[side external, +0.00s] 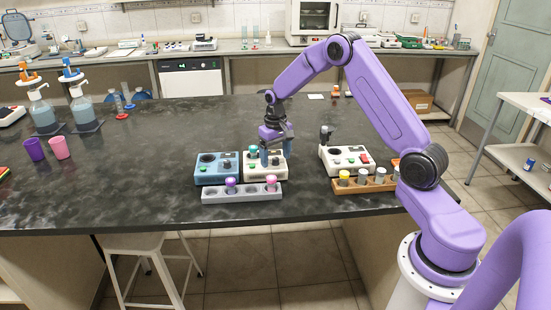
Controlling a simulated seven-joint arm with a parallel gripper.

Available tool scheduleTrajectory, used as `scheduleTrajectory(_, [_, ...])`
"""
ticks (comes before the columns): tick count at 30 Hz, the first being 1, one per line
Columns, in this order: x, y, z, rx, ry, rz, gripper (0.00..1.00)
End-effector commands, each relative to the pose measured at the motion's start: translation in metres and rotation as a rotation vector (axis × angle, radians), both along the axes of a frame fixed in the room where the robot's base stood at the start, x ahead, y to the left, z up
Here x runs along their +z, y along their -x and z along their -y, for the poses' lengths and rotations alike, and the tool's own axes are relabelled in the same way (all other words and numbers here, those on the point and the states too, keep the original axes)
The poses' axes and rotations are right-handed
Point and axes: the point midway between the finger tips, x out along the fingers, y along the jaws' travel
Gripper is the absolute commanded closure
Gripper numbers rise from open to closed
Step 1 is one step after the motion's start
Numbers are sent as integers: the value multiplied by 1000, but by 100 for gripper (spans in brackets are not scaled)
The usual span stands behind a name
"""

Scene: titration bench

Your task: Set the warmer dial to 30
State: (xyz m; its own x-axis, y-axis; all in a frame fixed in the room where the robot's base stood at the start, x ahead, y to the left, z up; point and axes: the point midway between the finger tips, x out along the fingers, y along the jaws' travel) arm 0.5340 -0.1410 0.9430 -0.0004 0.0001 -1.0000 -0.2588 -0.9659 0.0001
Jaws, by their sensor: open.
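Three small instrument boxes stand on the dark bench: a blue box (217,168), a white box (279,171) under my gripper, and another white box (335,158) to the right. Which one is the warmer cannot be told for certain. The blue box has a black round top, a dark knob (227,164) and a green button. Dial markings are too small to read. My gripper (274,157) is open, pointing down over the middle white box and hiding much of its top. Whether a fingertip touches anything cannot be told.
A grey rack (215,196) with purple- and pink-capped vials lies in front of the left boxes. A wooden rack (350,187) of capped vials is front right. Bottles (82,110) and cups (60,148) stand at left. The bench between is clear.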

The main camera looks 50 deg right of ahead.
Motion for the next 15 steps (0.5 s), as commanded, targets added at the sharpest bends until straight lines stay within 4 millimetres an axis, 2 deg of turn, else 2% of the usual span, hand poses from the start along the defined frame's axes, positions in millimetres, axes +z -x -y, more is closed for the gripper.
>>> scheduleTrajectory(3, [0,0,0,0,0,0,19])
scheduleTrajectory(8, [0,0,0,0,0,0,71])
scheduleTrajectory(9, [0,0,0,0,0,0,84])
scheduleTrajectory(10, [0,0,0,0,0,0,91])
scheduleTrajectory(15, [0,0,0,-8,0,0,90])
